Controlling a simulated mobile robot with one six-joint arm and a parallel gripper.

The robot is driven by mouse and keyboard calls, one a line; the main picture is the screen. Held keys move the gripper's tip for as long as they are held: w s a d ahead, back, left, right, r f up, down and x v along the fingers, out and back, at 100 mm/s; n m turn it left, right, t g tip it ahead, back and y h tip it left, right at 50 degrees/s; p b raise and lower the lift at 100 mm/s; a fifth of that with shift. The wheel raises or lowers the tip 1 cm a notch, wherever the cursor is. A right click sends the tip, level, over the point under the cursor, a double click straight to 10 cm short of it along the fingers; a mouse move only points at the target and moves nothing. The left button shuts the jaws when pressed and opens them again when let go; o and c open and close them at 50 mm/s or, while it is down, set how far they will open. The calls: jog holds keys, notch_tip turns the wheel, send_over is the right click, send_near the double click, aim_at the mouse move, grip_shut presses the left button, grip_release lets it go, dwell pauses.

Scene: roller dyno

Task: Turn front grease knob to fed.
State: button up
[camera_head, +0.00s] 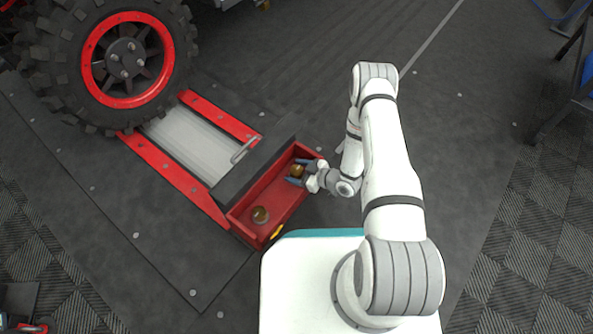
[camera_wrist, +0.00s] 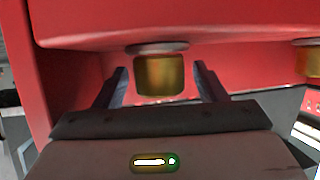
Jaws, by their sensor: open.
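Two brass knobs sit in a red tray-like housing (camera_head: 277,191) beside the roller bed. One knob (camera_head: 297,171) is at the end nearer my arm, and the other knob (camera_head: 260,215) is nearer the lower left. My gripper (camera_head: 296,173) is open, with its dark fingers on either side of the first knob. In the wrist view, that knob (camera_wrist: 160,76) shows between the two spread fingers, with a visible gap on both sides. The other knob (camera_wrist: 308,62) shows partly at the right edge. I cannot tell from any mark which knob is the front one, nor their settings.
A large tyre with a red-rimmed wheel (camera_head: 128,60) stands at the upper left, by the red-framed roller bed (camera_head: 190,142). A metal handle (camera_head: 245,149) rises beside the housing. A blue chair or frame (camera_head: 570,85) is at the far right. Floor right of my arm is clear.

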jog(key=shift+a, duration=0.1)
jog(key=shift+c, duration=0.2)
jog(key=c, duration=1)
jog(key=shift+o, duration=0.2)
jog(key=shift+m+t+p, duration=0.35)
jog(key=shift+m+t, duration=0.05)
jog(key=shift+s+r+m+t+h+p, duration=0.1)
jog(key=shift+s+m+t+h+p, duration=0.05)
jog(key=shift+m+t+h+p, duration=0.65)
jog(key=m+t+h+p, duration=0.1)
jog(key=m+t+h, duration=0.1)
jog(key=m+h, duration=0.1)
jog(key=shift+a+m+t+h+p, duration=0.15)
jog(key=shift+m+t+h+p, duration=0.15)
jog(key=shift+m+t+h, duration=0.15)
jog(key=m+t+h+p, duration=0.1)
jog(key=m+h, duration=0.2)
jog(key=shift+m+t+h, duration=0.25)
jog(key=shift+m+h, duration=1.2)
jog(key=shift+h, duration=0.2)
